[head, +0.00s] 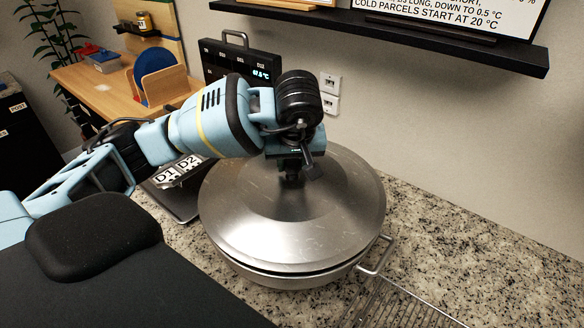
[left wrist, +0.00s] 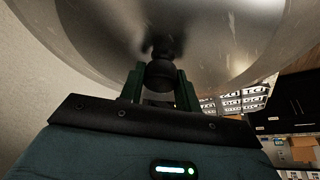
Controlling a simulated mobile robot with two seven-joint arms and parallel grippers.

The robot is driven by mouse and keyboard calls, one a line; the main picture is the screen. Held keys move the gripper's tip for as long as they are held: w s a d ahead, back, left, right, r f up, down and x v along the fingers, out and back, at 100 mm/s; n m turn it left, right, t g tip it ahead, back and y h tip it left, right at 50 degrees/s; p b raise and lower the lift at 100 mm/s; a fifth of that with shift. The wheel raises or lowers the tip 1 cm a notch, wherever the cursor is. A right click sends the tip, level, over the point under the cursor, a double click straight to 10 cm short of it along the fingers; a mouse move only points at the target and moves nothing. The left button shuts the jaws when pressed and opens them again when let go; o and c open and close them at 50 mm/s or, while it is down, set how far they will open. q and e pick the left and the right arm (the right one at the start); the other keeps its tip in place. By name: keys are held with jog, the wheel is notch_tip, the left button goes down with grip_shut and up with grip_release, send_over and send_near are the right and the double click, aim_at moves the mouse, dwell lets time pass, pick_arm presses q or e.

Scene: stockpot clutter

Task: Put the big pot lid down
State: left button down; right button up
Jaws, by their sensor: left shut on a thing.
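The big pot lid (head: 340,207) is a wide steel disc lying over the steel pot (head: 270,277) on the granite counter. A dark gap shows between the lid and the pot's rim at the front, so the lid may sit slightly tilted or raised; I cannot tell if it touches. My left gripper (head: 291,172) is above the lid's middle, shut on its dark knob. In the left wrist view the gripper's green fingers (left wrist: 160,88) hold the round black knob (left wrist: 161,72), with the lid's surface (left wrist: 225,40) beyond. My right gripper is not in view.
A wire rack (head: 405,305) lies on the counter in front of the pot's side handle (head: 376,256). A black shelf (head: 400,32) hangs on the wall above. Bare granite counter (head: 460,240) lies to the right.

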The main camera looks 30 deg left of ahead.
pick_arm(q)
jog(key=shift+f, duration=0.85)
jog(key=shift+f, duration=0.1)
jog(key=c, duration=1)
grip_release()
jog(key=shift+f, duration=0.1)
jog(key=shift+r, duration=0.2)
jog(key=v, duration=0.7)
jog(key=shift+s+d+r, duration=0.1)
jog(key=shift+r, duration=0.05)
